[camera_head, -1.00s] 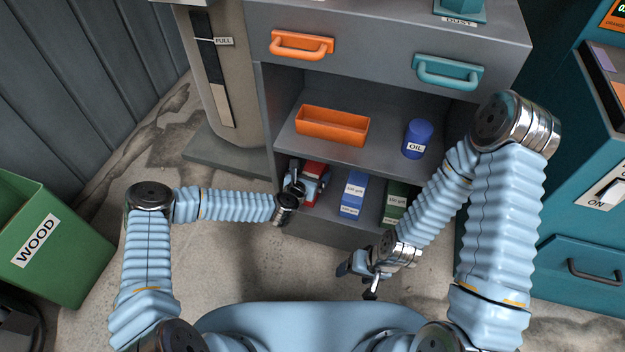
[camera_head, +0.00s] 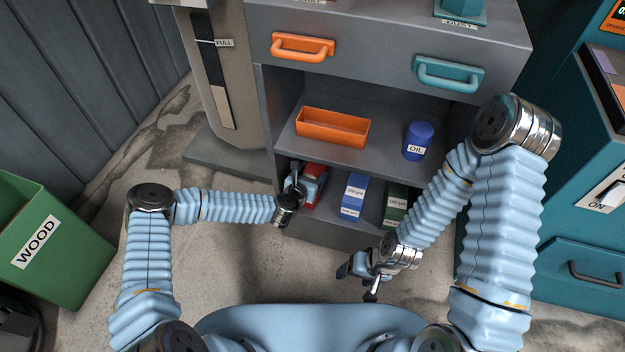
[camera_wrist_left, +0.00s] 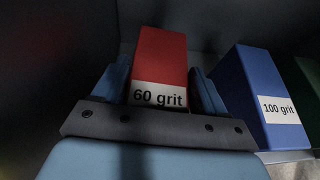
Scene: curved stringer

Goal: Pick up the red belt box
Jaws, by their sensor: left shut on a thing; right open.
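The red belt box (camera_wrist_left: 160,62), labelled "60 grit", stands in the lower shelf bay, at its left end. In the left wrist view it is between the two fingers of my left gripper (camera_wrist_left: 162,88), which is shut on it. In the head view the red box (camera_head: 316,171) is partly hidden by my left gripper (camera_head: 301,184). I cannot tell whether the box still touches the shelf. My right gripper (camera_head: 358,275) is open and empty, in front of the cabinet above the floor.
A blue "100 grit" box (camera_head: 353,193) stands to the right of the red box, then a green box (camera_head: 395,203). A green wood bin (camera_head: 75,262) stands at the left.

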